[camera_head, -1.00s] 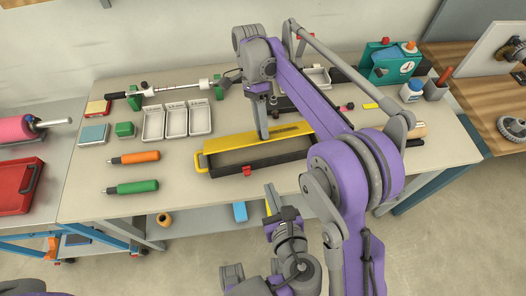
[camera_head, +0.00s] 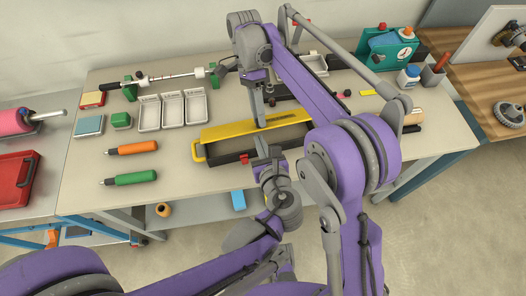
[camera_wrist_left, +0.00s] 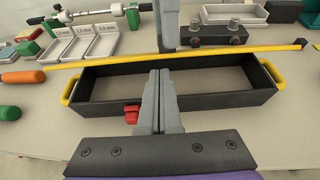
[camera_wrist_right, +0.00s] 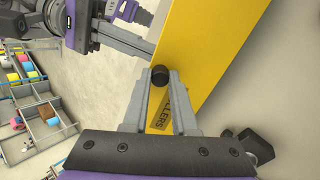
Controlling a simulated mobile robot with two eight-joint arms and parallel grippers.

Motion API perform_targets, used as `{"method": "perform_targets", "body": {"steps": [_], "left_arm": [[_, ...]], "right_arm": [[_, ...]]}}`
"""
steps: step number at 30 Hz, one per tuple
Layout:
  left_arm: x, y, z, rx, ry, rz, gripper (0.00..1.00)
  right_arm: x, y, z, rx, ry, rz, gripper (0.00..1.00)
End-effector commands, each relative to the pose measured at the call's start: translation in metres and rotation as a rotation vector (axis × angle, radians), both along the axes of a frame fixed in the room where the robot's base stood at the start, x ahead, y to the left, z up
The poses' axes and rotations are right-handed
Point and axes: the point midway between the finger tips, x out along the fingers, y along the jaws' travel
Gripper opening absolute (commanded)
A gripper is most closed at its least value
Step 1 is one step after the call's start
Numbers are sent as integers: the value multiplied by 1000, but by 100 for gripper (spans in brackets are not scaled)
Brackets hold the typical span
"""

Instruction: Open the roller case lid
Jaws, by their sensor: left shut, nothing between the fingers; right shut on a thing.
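The black roller case (camera_head: 222,168) lies on the workbench. Its yellow lid (camera_head: 225,131) stands raised along the far edge, so the case's empty-looking inside shows in the left wrist view (camera_wrist_left: 215,88). A red latch (camera_wrist_left: 131,116) is on the front wall. My right gripper (camera_head: 262,126) is shut on the lid's black knob (camera_wrist_right: 159,76); the lid's yellow face with a printed label fills much of the right wrist view. My left gripper (camera_wrist_left: 160,72) is shut and empty, at the case's front side just right of the latch. Whether it touches the case I cannot tell.
White trays (camera_head: 172,110), a green block (camera_head: 121,121), an orange-handled tool (camera_head: 136,148) and a green-handled tool (camera_head: 134,178) lie left of the case. A roller on green stands (camera_head: 165,84) is behind.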

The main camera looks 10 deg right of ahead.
Motion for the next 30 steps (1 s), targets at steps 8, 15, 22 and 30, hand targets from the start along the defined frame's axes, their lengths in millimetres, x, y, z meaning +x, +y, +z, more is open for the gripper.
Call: {"method": "perform_targets", "body": {"steps": [8, 15, 22, 30], "left_arm": [[3, 0, 5, 0, 0, -1, 0], [4, 0, 7, 0, 0, 0, 0], [12, 1, 19, 3, -4, 0, 0], [13, 1, 19, 4, -5, 1, 0]], "right_arm": [[0, 0, 0, -1, 1, 1, 0], [0, 0, 0, -1, 1, 1, 0], [0, 0, 0, 0, 1, 0, 0], [-1, 0, -1, -1, 2, 1, 42]]}}
